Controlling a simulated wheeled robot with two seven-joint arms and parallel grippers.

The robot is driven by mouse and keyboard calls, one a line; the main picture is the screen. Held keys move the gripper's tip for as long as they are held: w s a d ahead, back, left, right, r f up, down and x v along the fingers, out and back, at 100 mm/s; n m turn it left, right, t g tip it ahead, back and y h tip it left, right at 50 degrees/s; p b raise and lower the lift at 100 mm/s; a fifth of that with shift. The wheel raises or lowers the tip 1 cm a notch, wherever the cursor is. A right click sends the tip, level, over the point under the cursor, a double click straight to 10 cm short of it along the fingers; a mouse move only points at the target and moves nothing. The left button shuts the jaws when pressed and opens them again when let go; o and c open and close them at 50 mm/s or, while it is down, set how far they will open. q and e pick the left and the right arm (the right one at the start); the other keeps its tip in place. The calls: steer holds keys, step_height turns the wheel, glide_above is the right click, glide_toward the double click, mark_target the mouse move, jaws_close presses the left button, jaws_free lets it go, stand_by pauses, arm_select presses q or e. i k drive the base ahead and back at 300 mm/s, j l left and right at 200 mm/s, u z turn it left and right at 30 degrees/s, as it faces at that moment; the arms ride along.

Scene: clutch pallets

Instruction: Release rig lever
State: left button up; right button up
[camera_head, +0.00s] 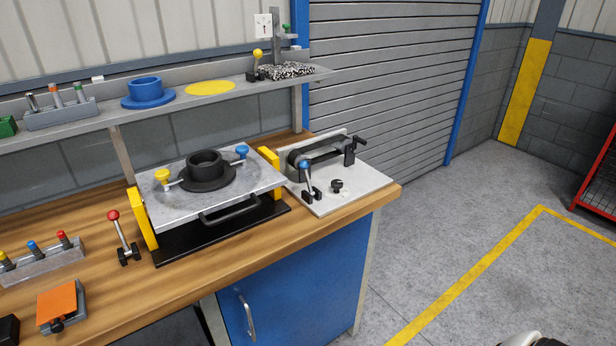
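A white rig plate (372,184) sits at the right end of the wooden bench. On it are a dark belt-like arm (318,157), a lever with a blue knob (306,177) standing nearly upright, and a small black knob (337,186). A separate lever with a red knob (119,231) stands tilted on the bench, left of the pallet stand. The pictures do not label which one is the rig lever. Neither gripper shows; only a small white and black part, probably mine, is at the bottom right edge.
A grey pallet (160,210) with a black flanged hub (205,167) and yellow and blue knobs rests on a yellow-sided stand (146,218). A shelf (115,112) runs above the bench. An orange block (58,304) lies front left.

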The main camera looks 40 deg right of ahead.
mark_target(303, 164)
steer(key=i+l, duration=0.1)
steer(key=l, duration=0.3)
steer(key=i+l, duration=0.1)
steer(key=l, duration=0.35)
steer(key=i+l, duration=0.1)
steer(key=l, duration=0.3)
steer(key=i+l, duration=0.1)
steer(key=l, duration=0.3)
steer(key=i+l, duration=0.1)
steer(key=l, duration=0.35)
steer(key=z, duration=0.05)
